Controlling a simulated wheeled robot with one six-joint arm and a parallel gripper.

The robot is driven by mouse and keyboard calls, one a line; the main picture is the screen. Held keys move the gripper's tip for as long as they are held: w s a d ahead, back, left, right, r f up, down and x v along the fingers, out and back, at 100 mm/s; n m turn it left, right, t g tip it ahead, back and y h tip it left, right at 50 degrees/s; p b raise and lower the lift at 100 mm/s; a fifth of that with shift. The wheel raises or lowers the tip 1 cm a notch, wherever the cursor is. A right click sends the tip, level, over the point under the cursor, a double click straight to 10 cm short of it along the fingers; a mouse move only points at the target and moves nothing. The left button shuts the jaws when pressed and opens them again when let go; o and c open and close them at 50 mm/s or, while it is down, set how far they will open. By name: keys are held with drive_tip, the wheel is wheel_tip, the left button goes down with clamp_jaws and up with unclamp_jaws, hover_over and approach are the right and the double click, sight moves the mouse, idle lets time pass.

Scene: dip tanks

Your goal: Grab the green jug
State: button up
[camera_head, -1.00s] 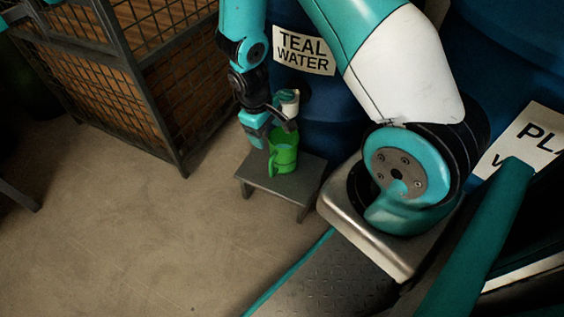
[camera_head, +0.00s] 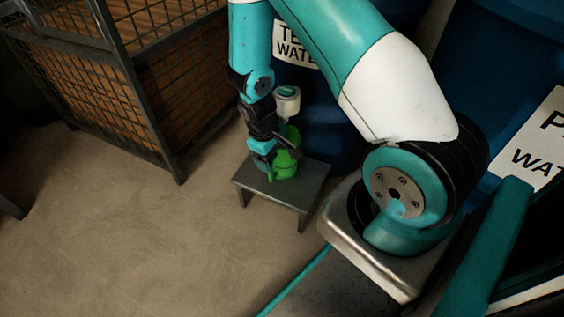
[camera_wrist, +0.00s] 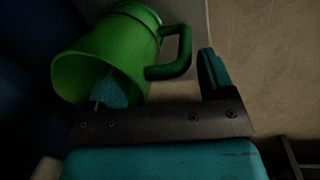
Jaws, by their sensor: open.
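The green jug (camera_head: 286,163) stands on a small dark stool (camera_head: 308,184) in the head view. My gripper (camera_head: 268,163) is at the jug's left side and hides part of it. In the wrist view the jug (camera_wrist: 92,58) fills the upper left, its open mouth toward the camera and its handle (camera_wrist: 183,52) pointing right. My gripper (camera_wrist: 160,70) is open. One teal finger shows in the jug's mouth, seemingly inside it, and the other is just right of the handle. The jug's wall and handle lie between the fingers. Whether either finger touches the jug cannot be told.
A blue barrel (camera_head: 325,125) labelled TEAL WATER stands close behind the stool. Another blue barrel (camera_head: 500,75) is at the right. A wire-mesh cage (camera_head: 150,110) stands at the left. The floor (camera_head: 150,240) left of the stool is clear.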

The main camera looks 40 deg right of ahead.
drive_tip(key=shift+r, duration=0.1)
clamp_jaws()
